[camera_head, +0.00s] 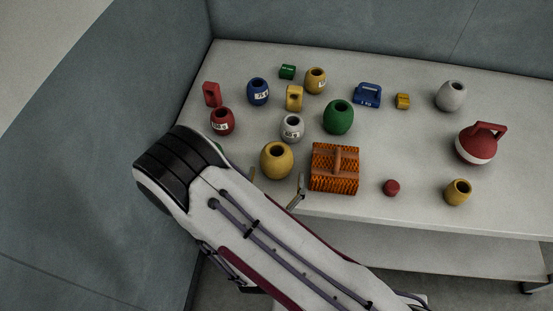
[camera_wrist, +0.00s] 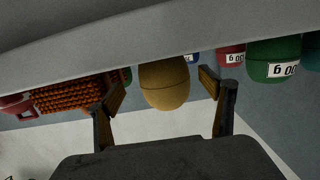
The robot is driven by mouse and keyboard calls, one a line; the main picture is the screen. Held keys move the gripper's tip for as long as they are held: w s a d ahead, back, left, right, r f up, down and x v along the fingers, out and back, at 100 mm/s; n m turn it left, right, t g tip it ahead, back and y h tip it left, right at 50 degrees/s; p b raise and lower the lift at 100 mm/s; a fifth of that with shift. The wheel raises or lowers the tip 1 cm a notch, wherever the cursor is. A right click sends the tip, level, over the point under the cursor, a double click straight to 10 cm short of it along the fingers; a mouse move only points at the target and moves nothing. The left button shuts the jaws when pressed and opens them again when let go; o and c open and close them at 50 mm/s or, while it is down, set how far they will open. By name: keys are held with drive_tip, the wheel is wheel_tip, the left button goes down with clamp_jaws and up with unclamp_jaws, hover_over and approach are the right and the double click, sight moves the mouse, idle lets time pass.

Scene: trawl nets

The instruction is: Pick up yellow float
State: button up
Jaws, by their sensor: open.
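A round yellow float (camera_head: 277,160) with a dark hole in its top stands near the table's front edge, left of an orange crate-like block. In the wrist view the float (camera_wrist: 164,85) appears upside down, in the gap between my two fingers. My gripper (camera_head: 277,181) is open and empty. One finger shows to the left of the float and one to the right, both at its near side. In the wrist view a gap shows between the float and each fingertip (camera_wrist: 162,92). Most of my gripper is hidden behind my arm in the head view.
The orange bristly block (camera_head: 335,181) stands close to the right finger. A grey labelled float (camera_head: 292,128) and a green float (camera_head: 338,118) stand behind. A red labelled float (camera_head: 222,121) is at left. Another yellow pot (camera_head: 458,192) stands far right. Bare table (camera_head: 420,150) lies at right.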

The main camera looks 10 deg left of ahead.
drive_tip(key=shift+w+a, duration=0.2)
drive_tip(key=shift+w, duration=1.1)
drive_tip(key=shift+w+a+f, duration=0.1)
drive_tip(key=shift+w+f, duration=0.05)
drive_tip(key=shift+w, duration=1.05)
drive_tip(key=shift+c, duration=0.3)
drive_tip(key=c, duration=1.2)
